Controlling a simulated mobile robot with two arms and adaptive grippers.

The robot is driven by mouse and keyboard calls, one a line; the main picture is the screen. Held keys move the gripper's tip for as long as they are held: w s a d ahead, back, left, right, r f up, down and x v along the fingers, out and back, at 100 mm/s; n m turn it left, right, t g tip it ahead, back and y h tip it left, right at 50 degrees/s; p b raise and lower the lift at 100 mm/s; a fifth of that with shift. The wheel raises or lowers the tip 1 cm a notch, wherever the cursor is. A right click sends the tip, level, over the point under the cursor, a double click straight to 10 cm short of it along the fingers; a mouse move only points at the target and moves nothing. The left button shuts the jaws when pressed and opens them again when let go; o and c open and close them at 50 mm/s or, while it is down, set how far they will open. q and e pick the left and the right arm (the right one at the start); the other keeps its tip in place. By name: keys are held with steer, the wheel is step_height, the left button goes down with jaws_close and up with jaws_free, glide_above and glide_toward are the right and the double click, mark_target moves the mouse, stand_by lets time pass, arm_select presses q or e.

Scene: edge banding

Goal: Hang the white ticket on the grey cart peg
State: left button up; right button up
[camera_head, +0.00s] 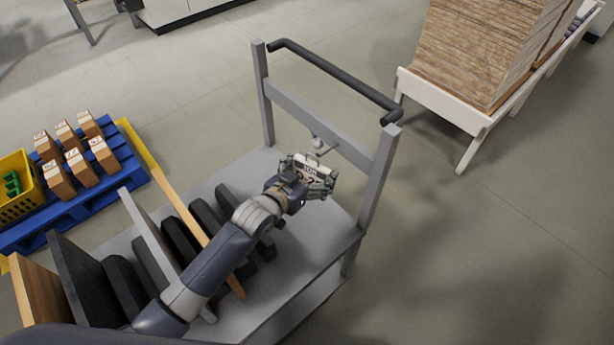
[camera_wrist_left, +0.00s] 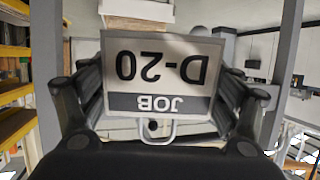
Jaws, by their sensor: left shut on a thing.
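The white ticket (camera_head: 309,163) is held by my left gripper (camera_head: 313,178) in front of the cart's crossbar. In the left wrist view the ticket (camera_wrist_left: 158,68) fills the middle between the fingers of the left gripper (camera_wrist_left: 160,85). It reads "D-20" and "JOB" upside down, with a grey wire loop (camera_wrist_left: 160,133) at the lower edge of the picture. The grey cart peg (camera_head: 318,144) shows on the crossbar, just behind and above the ticket, and seems apart from it. The exact gap is hard to judge. My right gripper is not in view.
The grey cart (camera_head: 320,225) carries several dark and wooden panels left of my arm. Its black handle (camera_head: 335,78) spans the uprights. A blue pallet (camera_head: 110,184) with boxes and a yellow crate (camera_head: 14,200) stand left. A white-framed rack (camera_head: 440,99) stands right; floor between is clear.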

arm_select(q)
steer(key=w+d+b, duration=0.1)
steer(key=w+d+f+b, duration=0.1)
steer(key=w+d, duration=0.1)
steer(key=shift+w+d+b, duration=0.2)
steer(key=shift+b, duration=0.2)
stand_by(0.3)
stand_by(0.6)
steer(key=o, duration=0.7)
